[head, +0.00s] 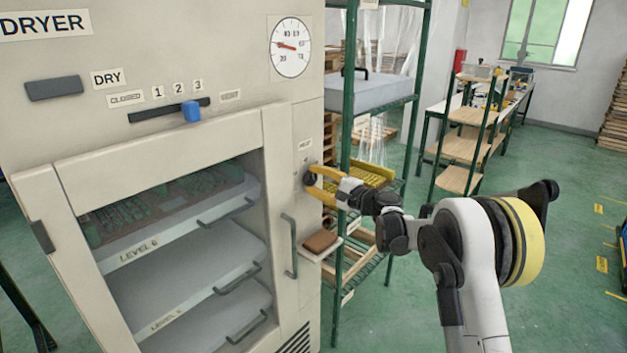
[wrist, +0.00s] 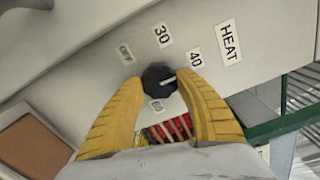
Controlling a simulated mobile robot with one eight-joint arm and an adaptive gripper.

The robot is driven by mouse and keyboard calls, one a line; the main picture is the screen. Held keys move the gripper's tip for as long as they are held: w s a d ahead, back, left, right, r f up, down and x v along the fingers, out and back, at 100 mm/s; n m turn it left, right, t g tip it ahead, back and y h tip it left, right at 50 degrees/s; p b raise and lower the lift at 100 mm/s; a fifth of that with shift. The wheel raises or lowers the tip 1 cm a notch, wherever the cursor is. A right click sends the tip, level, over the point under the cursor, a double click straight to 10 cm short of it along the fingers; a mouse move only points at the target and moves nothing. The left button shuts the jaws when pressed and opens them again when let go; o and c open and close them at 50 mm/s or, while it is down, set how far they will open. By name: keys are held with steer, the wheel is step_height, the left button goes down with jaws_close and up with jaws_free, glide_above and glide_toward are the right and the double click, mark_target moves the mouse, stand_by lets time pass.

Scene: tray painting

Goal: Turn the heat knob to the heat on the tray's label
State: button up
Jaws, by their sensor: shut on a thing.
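The heat knob (wrist: 158,80) is black with a white pointer line. In the wrist view its pointer aims right and slightly up, close to the 40 mark (wrist: 195,58). The 30 mark (wrist: 162,35), OFF mark (wrist: 125,52) and 60 mark (wrist: 156,105) stand around it; my right finger may hide another mark. My gripper (wrist: 159,84) has its yellow fingers shut on the knob, one on each side. In the head view my gripper (head: 312,181) reaches the dryer's right side panel. The tray (head: 165,205) with green pieces is inside the dryer; I cannot read a heat value on it.
A HEAT label (wrist: 228,42) is beside the knob. The dryer (head: 215,50) has a round dial (head: 290,47) and a blue slider (head: 191,111). A brown block (head: 320,240) sits on a small ledge below my gripper. A green shelf rack (head: 346,110) stands close behind my gripper.

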steer(key=o, duration=1.2)
steer(key=shift+d, duration=0.1)
steer(key=v, duration=1.1)
steer(key=shift+s+d, duration=0.25)
steer(key=shift+s, duration=0.1)
steer(key=shift+r, duration=0.1)
